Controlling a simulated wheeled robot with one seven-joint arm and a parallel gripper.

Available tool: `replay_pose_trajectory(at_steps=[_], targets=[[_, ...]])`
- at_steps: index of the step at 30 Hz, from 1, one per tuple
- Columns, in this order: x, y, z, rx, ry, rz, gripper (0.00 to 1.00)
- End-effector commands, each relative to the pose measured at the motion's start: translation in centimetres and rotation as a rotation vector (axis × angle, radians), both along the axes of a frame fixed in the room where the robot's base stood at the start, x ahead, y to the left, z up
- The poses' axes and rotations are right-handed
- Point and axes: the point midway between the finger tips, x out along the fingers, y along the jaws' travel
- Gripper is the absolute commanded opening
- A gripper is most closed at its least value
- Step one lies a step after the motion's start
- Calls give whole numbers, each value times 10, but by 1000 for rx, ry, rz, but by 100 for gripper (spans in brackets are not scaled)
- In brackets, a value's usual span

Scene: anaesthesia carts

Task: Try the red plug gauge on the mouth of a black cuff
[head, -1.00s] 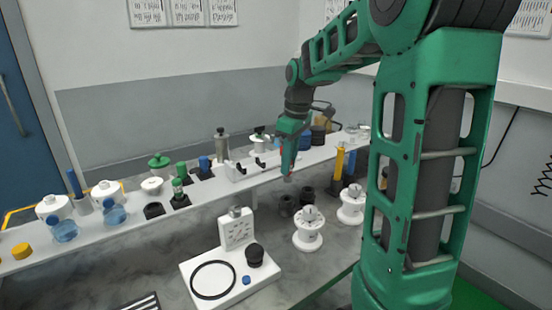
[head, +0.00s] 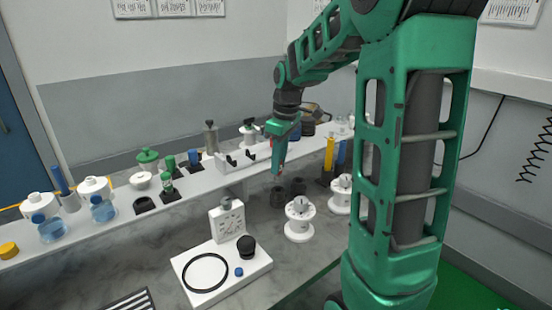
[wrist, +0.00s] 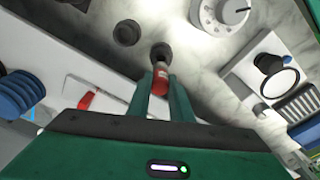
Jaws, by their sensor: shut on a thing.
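My gripper (wrist: 161,98) is shut on the red plug gauge (wrist: 160,82), which sits between the two green fingertips in the wrist view. A black cuff (wrist: 161,49) stands just beyond the gauge's end. A second black cuff (wrist: 127,32) stands up and to the left of it. In the head view my gripper (head: 279,160) points down above the two cuffs, the nearer (head: 278,197) and the farther (head: 298,187). The gauge's tip appears above the nearer cuff. I cannot tell whether it touches the mouth, which it partly hides.
A long white shelf (head: 105,223) with bottles and capped posts runs behind the cuffs. White spools (head: 299,220) stand to the right. A white board (head: 212,291) with a black ring and knob lies in front. A red-handled tool (wrist: 87,100) lies on white in the wrist view.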

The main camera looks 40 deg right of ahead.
Motion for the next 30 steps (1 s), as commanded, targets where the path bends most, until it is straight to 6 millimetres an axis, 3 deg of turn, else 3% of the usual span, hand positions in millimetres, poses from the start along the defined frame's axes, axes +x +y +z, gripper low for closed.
replay_pose_trajectory(at_steps=[15, 30], targets=[[0, 0, -29, 0, 0, -2, 0], [0, -1, -34, -1, 0, -3, 0]])
